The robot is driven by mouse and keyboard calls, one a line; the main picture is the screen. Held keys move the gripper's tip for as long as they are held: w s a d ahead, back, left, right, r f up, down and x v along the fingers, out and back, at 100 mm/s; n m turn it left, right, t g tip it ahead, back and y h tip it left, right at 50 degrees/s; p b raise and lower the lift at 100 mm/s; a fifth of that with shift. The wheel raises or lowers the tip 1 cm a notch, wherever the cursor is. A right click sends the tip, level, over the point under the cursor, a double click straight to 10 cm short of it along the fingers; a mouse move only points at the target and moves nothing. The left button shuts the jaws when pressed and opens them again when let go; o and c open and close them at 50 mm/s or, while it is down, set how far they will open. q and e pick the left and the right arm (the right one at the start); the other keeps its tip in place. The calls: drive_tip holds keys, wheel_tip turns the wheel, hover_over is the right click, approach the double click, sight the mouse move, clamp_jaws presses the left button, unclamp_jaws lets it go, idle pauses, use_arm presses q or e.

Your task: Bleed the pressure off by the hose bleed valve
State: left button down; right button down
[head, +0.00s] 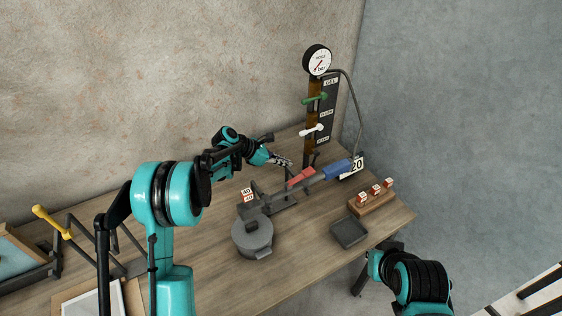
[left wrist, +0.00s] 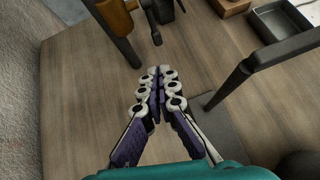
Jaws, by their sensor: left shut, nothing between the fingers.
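The pressure gauge (head: 317,61) tops a dark post with an amber tube at the back of the bench. A green lever (head: 315,98) and a white lever (head: 312,130) stick out from the post. A grey hose (head: 357,98) arcs down its right side. Which fitting is the hose bleed valve I cannot tell. My left gripper (head: 281,160) is shut and empty, in front of the post's foot. In the left wrist view its fingertips (left wrist: 155,78) meet below a small dark fitting (left wrist: 155,36), apart from it. My right gripper's fingers are not clear.
A red-and-blue-handled dark tool (head: 285,194) lies right of my left gripper. A round grey pot (head: 252,238), an empty dark tray (head: 349,232) and a wooden block with red-marked cubes (head: 372,202) stand nearer. My right arm is beyond the bench's right edge.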

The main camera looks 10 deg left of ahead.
use_arm(q)
drive_tip(key=x, duration=0.2)
drive_tip(key=b+x, duration=0.1)
drive_tip(key=x, duration=0.1)
drive_tip(key=r+x, duration=0.1)
drive_tip(key=x, duration=0.2)
drive_tip(key=shift+w+d+f+b, duration=0.1)
drive_tip(key=shift+w+d+b, duration=0.2)
drive_tip(key=shift+d, duration=0.1)
drive_tip(key=shift+w+d, duration=0.15)
drive_tip(key=shift+d, duration=0.25)
